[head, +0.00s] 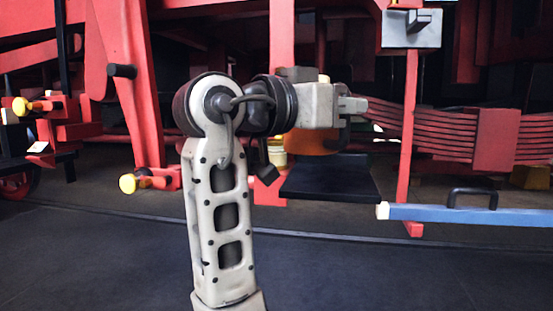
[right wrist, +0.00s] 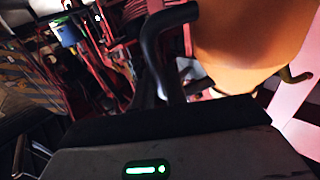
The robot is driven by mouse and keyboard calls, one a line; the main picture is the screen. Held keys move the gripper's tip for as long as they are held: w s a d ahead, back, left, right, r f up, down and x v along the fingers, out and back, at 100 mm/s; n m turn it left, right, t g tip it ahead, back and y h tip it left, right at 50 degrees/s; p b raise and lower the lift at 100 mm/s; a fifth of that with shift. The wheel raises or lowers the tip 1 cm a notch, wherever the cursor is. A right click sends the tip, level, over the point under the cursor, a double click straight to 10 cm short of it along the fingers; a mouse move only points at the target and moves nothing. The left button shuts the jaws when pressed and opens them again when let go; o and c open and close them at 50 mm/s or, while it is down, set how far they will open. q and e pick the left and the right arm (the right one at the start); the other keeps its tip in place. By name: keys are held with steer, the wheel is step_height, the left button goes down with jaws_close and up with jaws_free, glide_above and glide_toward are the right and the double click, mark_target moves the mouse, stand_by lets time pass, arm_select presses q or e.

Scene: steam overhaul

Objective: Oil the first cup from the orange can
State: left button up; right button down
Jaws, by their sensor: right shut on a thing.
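The orange can (head: 318,142) shows in the head view partly behind my right gripper (head: 350,107), with its lower part just above a black tray. In the right wrist view the orange can (right wrist: 250,35) is large and close at the upper right, with its black handle (right wrist: 160,45) running down to the jaws and a dull brass spout (right wrist: 300,77) at its right. My right gripper is shut on the can. I cannot tell for sure which part is the first cup. A yellowish fitting (head: 277,158) shows beside the can, partly hidden by my arm. My left gripper is out of view.
The black tray (head: 330,180) lies below the can. Red engine framing and a red leaf spring (head: 450,130) stand behind. Red fittings with yellow ends (head: 128,183) stick out at left. A blue bar (head: 470,215) with a black handle lies at right. The front floor is clear.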

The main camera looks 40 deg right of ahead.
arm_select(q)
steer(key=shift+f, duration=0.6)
arm_select(e)
steer(key=shift+f, duration=0.1)
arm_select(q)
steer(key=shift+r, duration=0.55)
arm_select(e)
steer(key=s+a+r, duration=0.2)
steer(key=s+a, duration=0.4)
steer(key=a, duration=0.1)
steer(key=shift+s+a, duration=0.15)
steer(key=shift+a, duration=0.15)
